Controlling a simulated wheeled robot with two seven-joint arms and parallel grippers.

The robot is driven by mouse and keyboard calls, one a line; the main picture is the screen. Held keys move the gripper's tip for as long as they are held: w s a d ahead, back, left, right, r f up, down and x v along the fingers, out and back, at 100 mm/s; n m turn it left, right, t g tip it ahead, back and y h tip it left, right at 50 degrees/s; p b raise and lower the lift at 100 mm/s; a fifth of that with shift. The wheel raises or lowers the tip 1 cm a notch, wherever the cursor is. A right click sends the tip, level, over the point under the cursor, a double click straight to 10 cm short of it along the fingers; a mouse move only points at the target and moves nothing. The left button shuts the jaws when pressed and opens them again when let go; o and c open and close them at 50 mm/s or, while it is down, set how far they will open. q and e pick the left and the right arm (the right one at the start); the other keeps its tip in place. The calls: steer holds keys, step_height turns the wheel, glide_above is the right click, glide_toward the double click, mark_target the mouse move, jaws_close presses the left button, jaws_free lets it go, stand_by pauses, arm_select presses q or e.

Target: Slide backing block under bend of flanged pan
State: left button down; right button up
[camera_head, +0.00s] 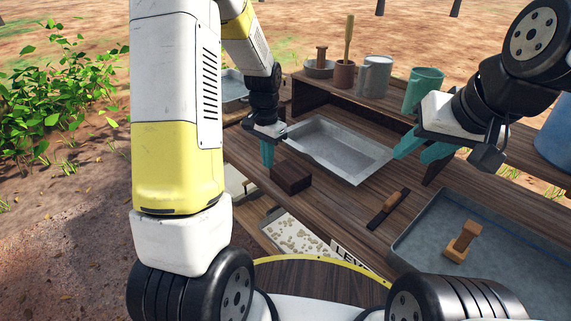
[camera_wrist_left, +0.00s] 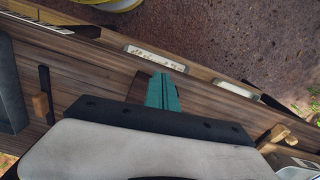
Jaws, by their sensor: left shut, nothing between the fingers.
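The dark brown backing block (camera_head: 291,177) lies on the wooden bench just in front of the flanged pan (camera_head: 340,150). The pan is a shallow grey metal tray with a flat rim, lying on the bench. My left gripper (camera_head: 267,153) is shut and empty, fingers pointing down, just left of the block. In the left wrist view the shut teal fingers (camera_wrist_left: 163,93) partly cover the block (camera_wrist_left: 138,89); the pan is not visible there. My right gripper (camera_head: 420,150) has its teal fingers apart beside the pan's right end, with nothing seen between them.
A dark bar-shaped tool (camera_head: 388,208) lies right of the block. A large grey tray (camera_head: 430,225) with a wooden-handled tool (camera_head: 462,242) sits at the right. Mugs and pots (camera_head: 374,76) stand on the raised back shelf. A tray of pale pieces (camera_head: 293,235) is below the front edge.

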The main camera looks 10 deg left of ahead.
mark_target(293, 168)
arm_select(q)
steer(key=w+f, duration=0.1)
steer(key=f, duration=0.2)
steer(key=d+f, duration=0.1)
steer(key=f, duration=0.3)
steer(key=w+f, duration=0.1)
steer(key=f, duration=0.2)
steer(key=shift+w+d+f, duration=0.3)
steer(key=shift+w+f, duration=0.05)
steer(key=shift+w+d, duration=0.2)
steer(key=shift+w, duration=0.25)
steer(key=w+d, duration=0.1)
steer(key=w, duration=0.1)
steer(key=w+d, duration=0.1)
steer(key=w, duration=0.1)
steer(key=w+d, duration=0.2)
steer(key=shift+w, duration=0.4)
